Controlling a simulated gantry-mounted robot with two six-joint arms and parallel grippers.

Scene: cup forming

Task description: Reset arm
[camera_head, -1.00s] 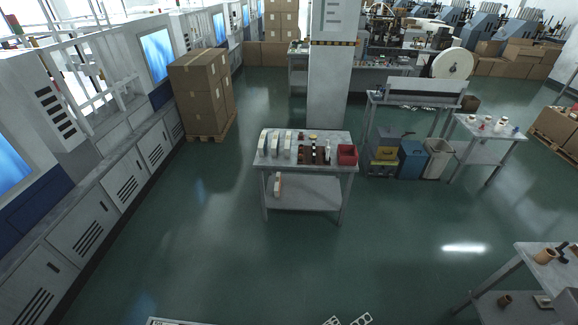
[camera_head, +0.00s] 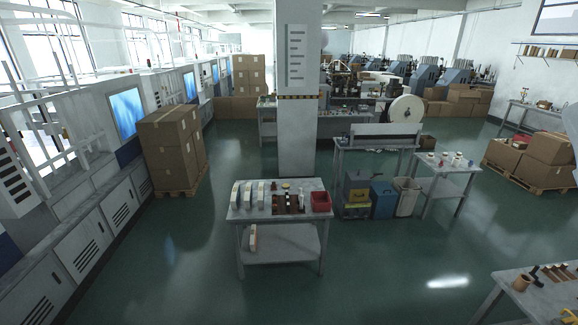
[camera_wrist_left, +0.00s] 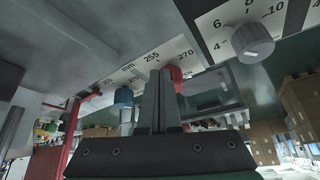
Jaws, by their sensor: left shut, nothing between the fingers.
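My left gripper (camera_wrist_left: 157,85) shows in the left wrist view, its two dark fingers together with nothing between them. Behind and around its fingertips are a blue knob (camera_wrist_left: 124,97), a red knob (camera_wrist_left: 175,74) and a panel with a printed scale (camera_wrist_left: 150,58). A grey dial (camera_wrist_left: 252,42) is at the upper right. I cannot tell whether the fingers touch any of these. Neither gripper shows in the head view, and my right gripper is in no frame.
In the head view a small table (camera_head: 280,212) with parts and a red bin (camera_head: 321,201) stands in the middle. A pillar (camera_head: 297,115) rises behind it. Stacked boxes (camera_head: 165,150) stand to the left, and another table (camera_head: 545,290) is at lower right. Green floor between them is open.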

